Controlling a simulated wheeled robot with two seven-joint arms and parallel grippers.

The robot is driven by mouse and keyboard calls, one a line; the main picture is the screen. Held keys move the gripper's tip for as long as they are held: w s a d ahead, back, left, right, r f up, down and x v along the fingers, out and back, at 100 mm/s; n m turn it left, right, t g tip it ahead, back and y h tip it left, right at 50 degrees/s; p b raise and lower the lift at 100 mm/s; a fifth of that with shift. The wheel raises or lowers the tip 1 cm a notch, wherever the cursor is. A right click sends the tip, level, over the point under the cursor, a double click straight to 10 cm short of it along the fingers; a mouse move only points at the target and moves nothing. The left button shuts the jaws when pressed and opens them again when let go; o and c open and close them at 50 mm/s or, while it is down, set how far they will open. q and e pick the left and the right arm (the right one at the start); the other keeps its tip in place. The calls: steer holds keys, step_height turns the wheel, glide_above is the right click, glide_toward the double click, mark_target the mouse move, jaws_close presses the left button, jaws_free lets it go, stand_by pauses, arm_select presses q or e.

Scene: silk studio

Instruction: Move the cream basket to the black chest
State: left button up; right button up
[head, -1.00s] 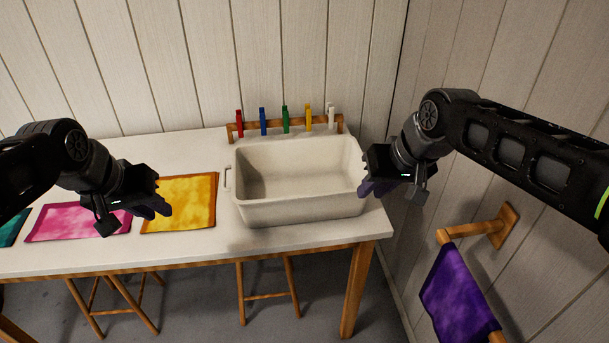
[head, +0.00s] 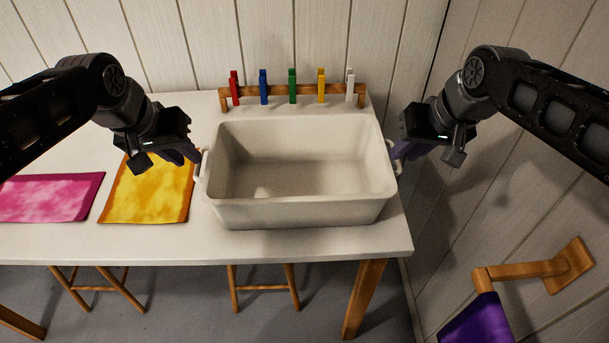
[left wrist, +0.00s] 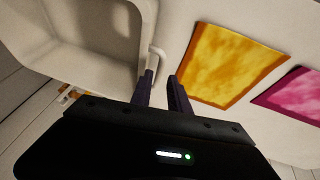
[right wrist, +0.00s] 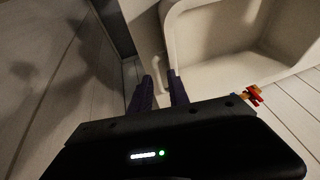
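The cream basket (head: 300,213) is an empty, open-topped tub with a loop handle at each end. It stands on the white table's right part. My left gripper (head: 190,152) is at the basket's left handle (head: 202,166); in the left wrist view its fingers (left wrist: 163,92) are apart, with the handle (left wrist: 157,58) just beyond the tips. My right gripper (head: 399,149) is at the right handle, largely hidden in the head view; its fingers (right wrist: 160,92) are also apart, close to the basket's end wall. No black chest is in view.
Yellow cloth (head: 147,194) and pink cloth (head: 50,196) lie on the table (head: 130,245) left of the basket. A wooden rack (head: 308,90) with coloured pegs stands behind it. The wall is close on the right, with a wooden bar (head: 520,270) holding purple cloth (head: 474,322). Stools stand underneath.

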mark_target(200, 166)
steer(key=shift+w+d+f, duration=0.1)
steer(key=shift+w+f, duration=0.15)
steer(key=shift+f, duration=0.35)
arm_select(q)
steer(key=shift+w+d+f, duration=0.15)
steer(key=shift+w+f, duration=0.3)
steer(key=shift+f, duration=0.15)
arm_select(e)
steer(key=shift+w, duration=0.2)
arm_select(q)
steer(key=shift+f, duration=0.1)
arm_select(e)
steer(key=shift+f, duration=0.1)
